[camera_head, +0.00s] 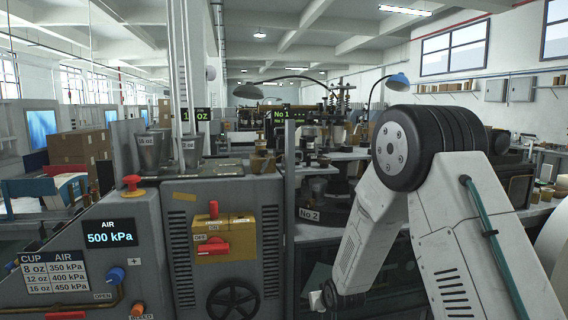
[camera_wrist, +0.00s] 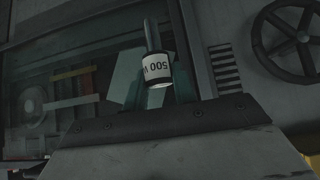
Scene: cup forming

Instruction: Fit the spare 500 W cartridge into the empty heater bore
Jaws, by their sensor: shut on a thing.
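The spare 500 W cartridge (camera_wrist: 157,68) shows in the wrist view as a metal rod with a dark end and a white label reading "500 W" upside down. My gripper (camera_wrist: 154,84) is shut on it, its teal fingers on either side of the label. The rod points away from my wrist, toward the top of the picture. In the head view my forearm slopes down to the bottom edge, and the cartridge cannot be made out there. I cannot pick out the empty heater bore in either view.
The wrist view shows a dark recess with coloured strips (camera_wrist: 75,88) at left and a handwheel (camera_wrist: 294,40) at right. In the head view, a grey machine cabinet (camera_head: 180,230) with a red valve handle (camera_head: 208,249) and a black handwheel (camera_head: 232,300) stands left of my arm.

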